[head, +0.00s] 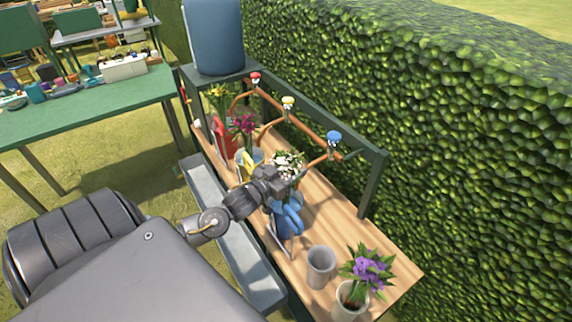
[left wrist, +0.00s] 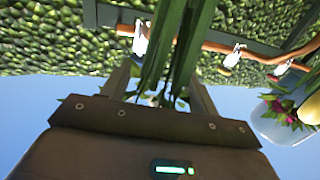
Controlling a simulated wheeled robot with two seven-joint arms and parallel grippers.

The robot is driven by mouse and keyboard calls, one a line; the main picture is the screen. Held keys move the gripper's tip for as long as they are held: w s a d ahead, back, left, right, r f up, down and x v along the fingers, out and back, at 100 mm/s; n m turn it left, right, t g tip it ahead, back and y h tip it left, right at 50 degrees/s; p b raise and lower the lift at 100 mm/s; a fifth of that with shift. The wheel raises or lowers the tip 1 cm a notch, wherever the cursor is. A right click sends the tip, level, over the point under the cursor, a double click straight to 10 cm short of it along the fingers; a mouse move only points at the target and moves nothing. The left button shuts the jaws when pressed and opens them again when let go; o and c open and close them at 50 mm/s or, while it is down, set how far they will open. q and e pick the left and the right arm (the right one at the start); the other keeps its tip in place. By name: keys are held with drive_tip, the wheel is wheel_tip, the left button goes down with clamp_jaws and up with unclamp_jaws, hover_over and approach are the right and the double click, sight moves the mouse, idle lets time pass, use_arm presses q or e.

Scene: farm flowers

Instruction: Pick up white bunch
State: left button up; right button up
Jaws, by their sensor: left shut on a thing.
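The white bunch (head: 288,165) shows in the head view as white blossoms with green leaves, just beyond my left gripper (head: 274,184) over the wooden bench. In the left wrist view, my left gripper (left wrist: 165,92) is shut on its long green stems (left wrist: 178,45), which run between the two fingers. The gripper and wrist hide the lower part of the bunch in the head view. My right gripper is not in view.
On the bench (head: 322,222) stand a blue watering can (head: 287,220), a grey cup (head: 320,266), purple flowers in a pot (head: 366,268), magenta flowers (head: 243,124) and yellow flowers (head: 217,93). Pipes with coloured taps (head: 334,138) run above. A hedge (head: 450,130) closes off the right.

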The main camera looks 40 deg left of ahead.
use_arm(q)
wheel_tip(320, 180, up, 10)
drive_tip(key=shift+r+b, duration=0.1)
drive_tip(key=shift+b, duration=0.25)
idle(0.4)
wheel_tip(320, 180, up, 10)
drive_tip(key=p, duration=1.1)
drive_tip(key=shift+r+p, duration=0.15)
drive_tip(key=shift+p, duration=0.15)
